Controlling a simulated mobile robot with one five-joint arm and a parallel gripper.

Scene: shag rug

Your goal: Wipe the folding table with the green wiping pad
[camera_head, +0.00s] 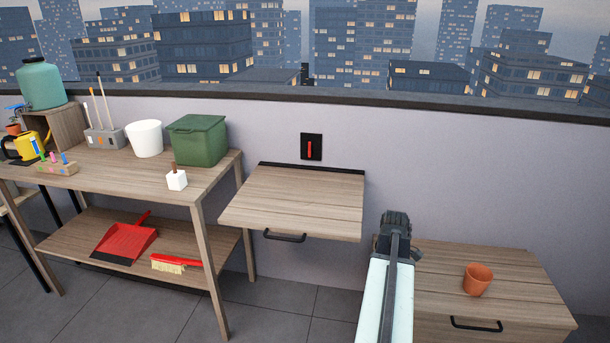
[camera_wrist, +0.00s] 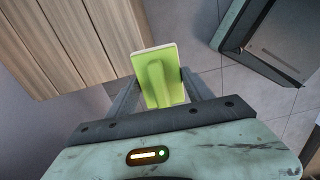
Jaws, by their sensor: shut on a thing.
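The folding table (camera_head: 305,200) is a wood-plank leaf on the wall, standing out flat, with a dark handle on its front edge. Its top looks bare. My gripper (camera_head: 396,222) is to the right of the table in the head view, near its front right corner and apart from it in the picture. In the wrist view my gripper (camera_wrist: 158,85) is shut on the green wiping pad (camera_wrist: 158,72), by its raised grip. The pad's edge is pale. The pad is hidden in the head view.
A wooden cabinet (camera_head: 430,270) with a terracotta pot (camera_head: 478,279) stands right of the table. A wooden surface (camera_wrist: 65,45) fills the wrist view's upper left.

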